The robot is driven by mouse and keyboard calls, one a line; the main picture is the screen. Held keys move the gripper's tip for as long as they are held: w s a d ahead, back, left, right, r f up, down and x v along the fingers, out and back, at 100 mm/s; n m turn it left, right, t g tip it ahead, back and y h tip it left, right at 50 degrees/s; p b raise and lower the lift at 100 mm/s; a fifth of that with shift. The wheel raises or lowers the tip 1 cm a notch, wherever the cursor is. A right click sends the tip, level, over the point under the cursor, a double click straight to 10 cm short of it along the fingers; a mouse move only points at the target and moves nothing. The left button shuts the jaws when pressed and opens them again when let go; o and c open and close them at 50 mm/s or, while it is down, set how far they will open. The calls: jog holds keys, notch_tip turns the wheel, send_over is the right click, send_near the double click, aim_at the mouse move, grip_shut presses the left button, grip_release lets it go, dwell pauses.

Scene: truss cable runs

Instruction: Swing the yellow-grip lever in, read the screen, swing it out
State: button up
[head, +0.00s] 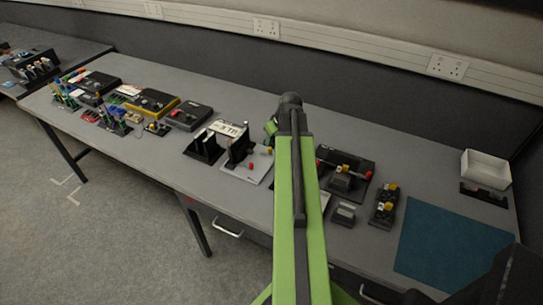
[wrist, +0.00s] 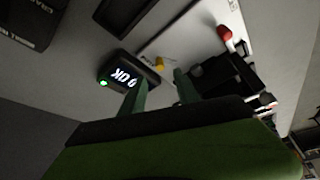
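In the wrist view, a small dark screen (wrist: 128,72) shows lit white characters that seem to include "OK", tilted in the picture, with a green light (wrist: 103,83) at its corner. A small yellow grip (wrist: 159,63) shows just right of the screen, beyond my fingertips. My gripper (wrist: 159,80) has its two green fingers apart, with nothing seen held between them. The lever's arm is hard to make out. In the head view my arm covers my gripper and the screen.

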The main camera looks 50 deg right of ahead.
aim_at(270, 148)
jog(key=b+x, duration=0.5)
jog(key=x, duration=0.2)
jog(key=shift+f, duration=0.2)
jog(key=shift+r, duration=0.1)
jog(key=shift+c, duration=0.4)
grip_shut()
